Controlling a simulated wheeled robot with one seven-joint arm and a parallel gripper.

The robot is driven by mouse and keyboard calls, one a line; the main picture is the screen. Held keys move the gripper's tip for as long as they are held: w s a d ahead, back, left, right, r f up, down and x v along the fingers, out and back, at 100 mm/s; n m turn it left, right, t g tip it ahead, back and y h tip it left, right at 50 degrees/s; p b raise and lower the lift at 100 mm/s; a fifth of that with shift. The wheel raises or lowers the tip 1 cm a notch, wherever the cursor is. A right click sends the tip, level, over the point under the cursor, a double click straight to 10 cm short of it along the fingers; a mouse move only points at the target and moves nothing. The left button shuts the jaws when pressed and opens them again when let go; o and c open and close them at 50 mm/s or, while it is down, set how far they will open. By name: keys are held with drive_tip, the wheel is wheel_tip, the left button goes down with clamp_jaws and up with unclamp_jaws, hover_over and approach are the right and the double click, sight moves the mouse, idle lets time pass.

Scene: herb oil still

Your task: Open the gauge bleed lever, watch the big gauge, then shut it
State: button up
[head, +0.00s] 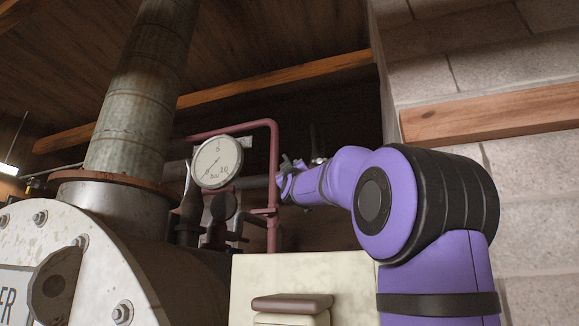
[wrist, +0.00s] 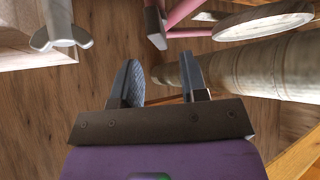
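The big gauge (head: 217,162) has a round white face marked 0, 5, 10 and bar. Its thin needle appears to point low left, near the 0. In the wrist view a pale disc (wrist: 265,20), likely this gauge, shows at a slant at the top right. My gripper (head: 284,181) is to the right of the gauge, beside the red pipe. In the wrist view my gripper (wrist: 161,82) has its fingers apart, with nothing visibly held between them. A grey wing-shaped handle (wrist: 60,35) is at the upper left, apart from the fingers. I cannot tell which part is the bleed lever.
Red pipe (head: 274,150) runs around the gauge's right side. A dark round fitting (head: 223,206) sits below the gauge. The rusty chimney (head: 140,85) and white boiler drum (head: 120,255) stand left. A cream cabinet (head: 300,268) is below my arm. A brick wall (head: 530,220) closes the right.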

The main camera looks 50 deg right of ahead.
drive_tip(key=shift+x, duration=2.95)
clamp_jaws()
